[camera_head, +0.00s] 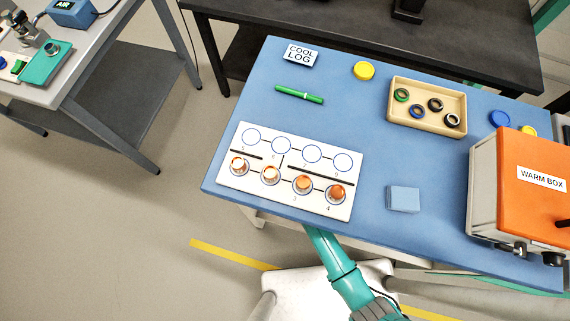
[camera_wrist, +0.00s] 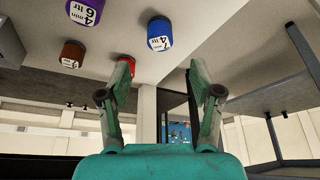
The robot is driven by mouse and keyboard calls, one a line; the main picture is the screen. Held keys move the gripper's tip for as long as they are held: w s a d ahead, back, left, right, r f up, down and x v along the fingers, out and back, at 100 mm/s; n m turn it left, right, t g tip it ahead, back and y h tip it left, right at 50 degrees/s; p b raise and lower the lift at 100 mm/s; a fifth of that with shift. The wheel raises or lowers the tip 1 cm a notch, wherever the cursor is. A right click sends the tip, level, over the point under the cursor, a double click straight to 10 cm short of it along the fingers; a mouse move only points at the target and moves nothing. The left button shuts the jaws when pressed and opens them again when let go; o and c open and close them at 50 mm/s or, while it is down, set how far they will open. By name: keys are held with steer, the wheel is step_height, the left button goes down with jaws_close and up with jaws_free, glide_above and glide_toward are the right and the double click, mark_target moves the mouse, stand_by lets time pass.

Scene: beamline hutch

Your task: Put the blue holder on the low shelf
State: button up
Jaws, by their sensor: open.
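I cannot tell for certain which thing is the blue holder. In the head view a light-blue block (camera_head: 404,199) lies on the blue table top near its front edge. In the wrist view a blue labelled container (camera_wrist: 160,35) shows at the upper middle, beyond the fingertips. My gripper (camera_wrist: 158,80) is open and empty between its teal fingers, touching nothing that I can see. The head view shows part of my arm but not the gripper. A grey lower shelf (camera_head: 128,98) shows under the left bench; I cannot tell whether it is the low shelf.
The blue table (camera_head: 345,82) carries a white numbered rack (camera_head: 238,189), a tan tray (camera_head: 397,86) of rings, a green pen (camera_head: 299,94) and an orange warm box (camera_head: 519,209). Purple (camera_wrist: 85,11), brown (camera_wrist: 73,53) and red (camera_wrist: 126,60) containers show in the wrist view. Floor at left is clear.

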steer(key=shift+v, duration=1.3)
